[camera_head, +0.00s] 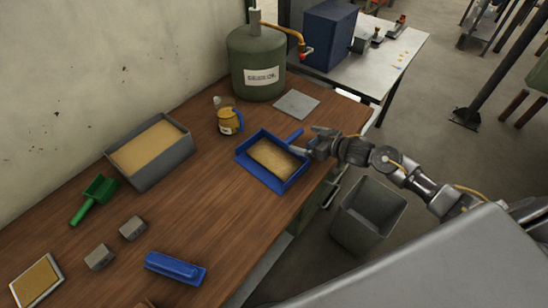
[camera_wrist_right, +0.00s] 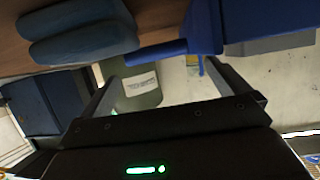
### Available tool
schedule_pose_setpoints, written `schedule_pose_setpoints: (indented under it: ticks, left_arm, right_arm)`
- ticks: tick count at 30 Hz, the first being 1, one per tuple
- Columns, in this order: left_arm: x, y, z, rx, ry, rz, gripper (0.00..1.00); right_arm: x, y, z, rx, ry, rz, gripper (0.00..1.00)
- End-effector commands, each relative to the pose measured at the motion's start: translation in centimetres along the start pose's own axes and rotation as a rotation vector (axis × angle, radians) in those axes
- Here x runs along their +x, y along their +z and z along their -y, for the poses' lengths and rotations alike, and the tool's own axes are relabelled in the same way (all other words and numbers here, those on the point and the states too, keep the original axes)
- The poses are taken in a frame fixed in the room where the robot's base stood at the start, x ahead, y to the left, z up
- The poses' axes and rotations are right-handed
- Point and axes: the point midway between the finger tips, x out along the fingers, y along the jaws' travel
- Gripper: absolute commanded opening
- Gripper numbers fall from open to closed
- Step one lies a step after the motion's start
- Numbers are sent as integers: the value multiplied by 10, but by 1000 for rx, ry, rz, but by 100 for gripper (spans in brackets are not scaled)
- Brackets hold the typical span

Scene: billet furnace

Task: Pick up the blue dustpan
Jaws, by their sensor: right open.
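The blue dustpan (camera_head: 243,154) lies on the wooden bench near its right edge, with a tan grainy fill in its pan. Its short handle points up and to the right. My right gripper (camera_head: 308,143) is at the handle's end, jaws open and empty. In the right wrist view the dustpan's handle (camera_wrist_right: 156,52) runs across the gap between the open fingers of my right gripper (camera_wrist_right: 160,74). I cannot tell whether a finger touches it. My left gripper is not in view.
A green tank (camera_head: 257,72), a mustard-coloured jug (camera_head: 229,121) and a grey plate (camera_head: 297,104) stand beyond the dustpan. A grey tray of grain (camera_head: 170,172), a green scoop (camera_head: 95,194) and a blue brush-like item (camera_head: 175,268) lie left. A grey bin (camera_head: 367,215) stands below the edge.

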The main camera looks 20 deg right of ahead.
Motion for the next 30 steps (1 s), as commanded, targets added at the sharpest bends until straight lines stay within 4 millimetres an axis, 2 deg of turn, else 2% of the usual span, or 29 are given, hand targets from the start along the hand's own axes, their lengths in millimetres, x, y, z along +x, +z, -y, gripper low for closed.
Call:
schedule_pose_setpoints:
  ticks: [6, 10, 20, 27, 30]
  left_arm:
    - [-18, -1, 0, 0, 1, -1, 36]
    - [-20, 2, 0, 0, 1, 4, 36]
    - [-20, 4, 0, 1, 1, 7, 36]
    - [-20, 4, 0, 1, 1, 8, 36]
    - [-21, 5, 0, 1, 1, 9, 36]
  right_arm:
    - [27, -6, -2, 2, 0, -1, 100]
    - [43, -3, -2, 2, 1, -1, 100]
    - [49, -1, -2, 1, 1, -1, 100]
    - [49, -1, -2, 0, 1, 0, 69]
    - [49, -2, -2, 1, 1, -3, 59]
